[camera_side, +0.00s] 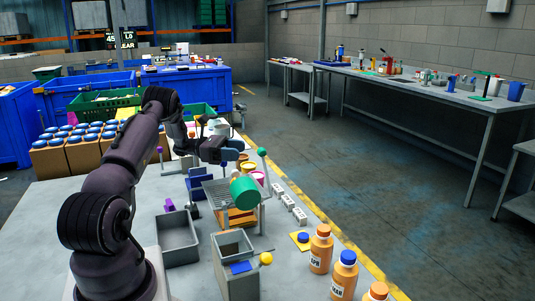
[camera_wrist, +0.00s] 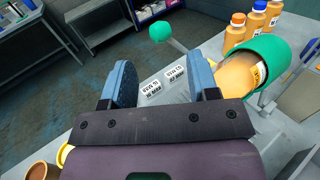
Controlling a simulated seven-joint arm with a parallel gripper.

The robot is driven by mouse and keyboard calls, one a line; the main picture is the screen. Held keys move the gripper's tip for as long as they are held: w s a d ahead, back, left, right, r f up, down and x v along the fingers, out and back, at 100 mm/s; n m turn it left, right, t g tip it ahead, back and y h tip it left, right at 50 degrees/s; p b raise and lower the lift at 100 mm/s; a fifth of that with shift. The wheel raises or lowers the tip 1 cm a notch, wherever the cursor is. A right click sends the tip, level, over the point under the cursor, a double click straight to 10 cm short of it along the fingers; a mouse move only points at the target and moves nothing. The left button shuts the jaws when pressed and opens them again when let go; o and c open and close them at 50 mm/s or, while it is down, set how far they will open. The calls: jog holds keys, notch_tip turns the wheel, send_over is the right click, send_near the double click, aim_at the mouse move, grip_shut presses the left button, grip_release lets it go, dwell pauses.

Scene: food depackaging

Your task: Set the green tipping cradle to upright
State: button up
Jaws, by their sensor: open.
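The green tipping cradle (camera_side: 245,190) stands at the right side of the table in the side view, tilted over on its stand. A green ball knob (camera_side: 262,152) tops a lever beside the cradle; the knob also shows in the wrist view (camera_wrist: 161,31), beyond my fingertips. My gripper (camera_wrist: 163,76) is open and empty, its blue fingers wide apart. In the side view my gripper (camera_side: 232,152) is above and left of the cradle, apart from the knob.
A wire rack (camera_side: 216,192) stands left of the cradle. A grey bin (camera_side: 177,240) and an open grey box (camera_side: 235,245) are nearer. Orange bottles (camera_side: 320,248) line the front right edge. Small white labelled blocks (camera_side: 288,202) lie right of the cradle.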

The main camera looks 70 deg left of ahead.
jog(key=x, duration=1)
jog(key=shift+c, duration=0.3)
jog(key=shift+s, duration=0.1)
grip_shut()
